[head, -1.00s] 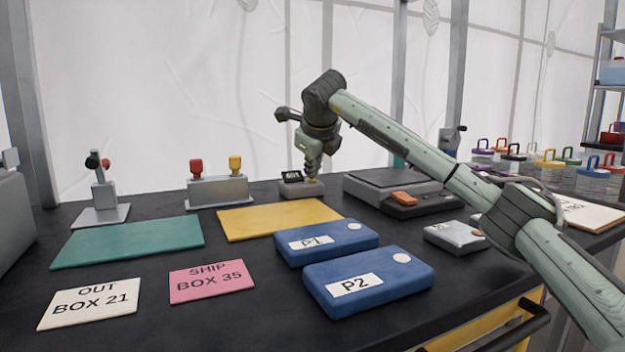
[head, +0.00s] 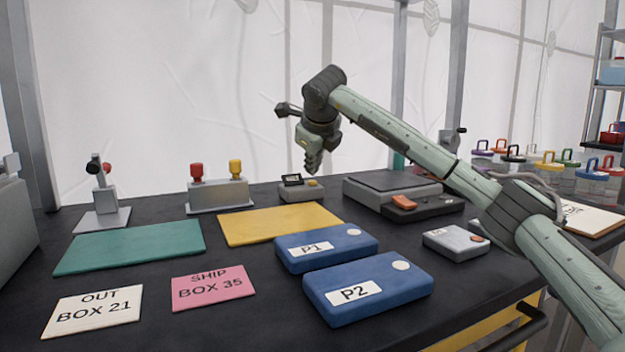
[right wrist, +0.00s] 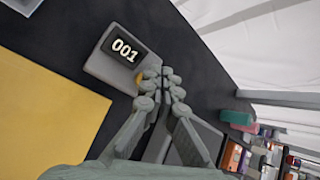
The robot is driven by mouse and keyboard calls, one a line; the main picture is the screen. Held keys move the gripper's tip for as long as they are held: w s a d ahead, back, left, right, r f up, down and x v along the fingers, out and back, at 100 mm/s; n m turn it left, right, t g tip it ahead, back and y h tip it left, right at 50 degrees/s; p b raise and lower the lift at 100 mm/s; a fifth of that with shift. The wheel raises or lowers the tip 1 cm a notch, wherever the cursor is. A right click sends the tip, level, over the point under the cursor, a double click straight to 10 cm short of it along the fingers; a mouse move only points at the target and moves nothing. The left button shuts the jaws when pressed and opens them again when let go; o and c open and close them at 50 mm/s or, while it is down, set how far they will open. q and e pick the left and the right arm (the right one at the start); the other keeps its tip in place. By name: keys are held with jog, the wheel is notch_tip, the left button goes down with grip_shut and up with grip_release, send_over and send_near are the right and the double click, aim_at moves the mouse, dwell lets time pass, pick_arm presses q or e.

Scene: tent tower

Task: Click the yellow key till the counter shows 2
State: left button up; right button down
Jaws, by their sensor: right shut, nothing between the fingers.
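The counter (head: 298,190) is a small grey box at the back of the table, with a dark display. In the right wrist view the counter (right wrist: 104,67) reads 001. Its yellow key (head: 312,182) sits on top at the right; in the right wrist view the key (right wrist: 139,78) is partly hidden behind my fingers. My right gripper (head: 311,172) is shut and empty, just above the key, with a small gap showing in the head view. It also fills the middle of the right wrist view (right wrist: 167,76). My left gripper is not in view.
A yellow mat (head: 280,224) lies in front of the counter. A grey scale-like device (head: 392,186) stands to its right, and a grey box with red and yellow knobs (head: 218,195) to its left. Blue cases P1 (head: 345,247) and P2 (head: 385,292) lie nearer.

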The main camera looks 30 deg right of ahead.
aim_at(313, 182)
notch_tip(313, 182, up, 5)
jog(key=p, duration=0.4)
dwell(2.1)
